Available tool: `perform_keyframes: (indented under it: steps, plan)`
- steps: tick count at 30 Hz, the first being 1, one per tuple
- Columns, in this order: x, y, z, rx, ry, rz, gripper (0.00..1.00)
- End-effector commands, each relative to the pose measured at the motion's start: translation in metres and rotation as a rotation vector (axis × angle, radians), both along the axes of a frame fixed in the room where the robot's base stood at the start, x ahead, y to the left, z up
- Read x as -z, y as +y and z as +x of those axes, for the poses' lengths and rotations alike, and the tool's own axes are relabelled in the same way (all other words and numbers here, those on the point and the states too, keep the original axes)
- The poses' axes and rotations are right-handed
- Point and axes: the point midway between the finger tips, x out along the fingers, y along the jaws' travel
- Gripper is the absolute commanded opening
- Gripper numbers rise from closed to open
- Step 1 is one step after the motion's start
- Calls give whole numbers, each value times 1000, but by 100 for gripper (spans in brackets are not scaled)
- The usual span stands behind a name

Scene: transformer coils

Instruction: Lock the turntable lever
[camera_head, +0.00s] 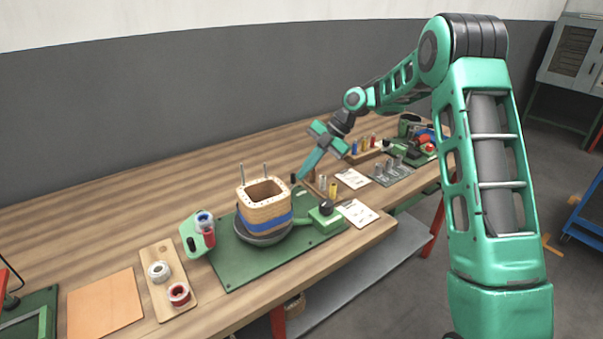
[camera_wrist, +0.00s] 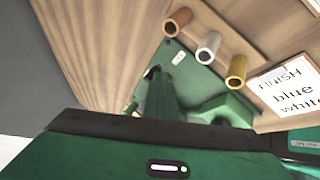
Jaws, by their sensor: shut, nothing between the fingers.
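The turntable (camera_head: 262,237) is a dark round disc on a green base plate (camera_head: 232,267). It bears a wooden coil former (camera_head: 264,207) with a blue band and two upright pins. A green block with a black knob (camera_head: 326,207) stands at the plate's right side. A small dark upright piece (camera_head: 293,179) shows behind the former, close to my gripper; I cannot tell which of these is the lever. My gripper (camera_head: 303,177) points down at the plate's back right corner, shut and empty. In the wrist view its fingers (camera_wrist: 156,76) are together over the green plate (camera_wrist: 178,58).
Copper, silver and gold rods (camera_wrist: 208,47) stand beside the plate, close to my gripper. A printed card (camera_head: 357,213) lies to the right. A green holder with spools (camera_head: 198,233) and a wooden board with tape rolls (camera_head: 167,280) are left. Bare tabletop lies behind the plate.

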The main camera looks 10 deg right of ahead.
Motion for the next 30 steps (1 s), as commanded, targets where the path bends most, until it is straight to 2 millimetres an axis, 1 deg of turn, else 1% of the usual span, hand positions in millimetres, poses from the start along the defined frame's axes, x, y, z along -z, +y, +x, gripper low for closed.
perform_keyframes:
  steps: [1,13,17,20,24,30]
  plan:
    - [-1,0,5,11,-10,1,0]
    - [-1,-6,5,14,-12,0,0]
    - [-1,-16,-4,8,-8,0,0]
    - [-1,-30,-12,3,-4,-1,0]
    - [-24,-48,-10,-1,-8,-1,0]
    - [-55,-65,-7,-8,-5,1,0]
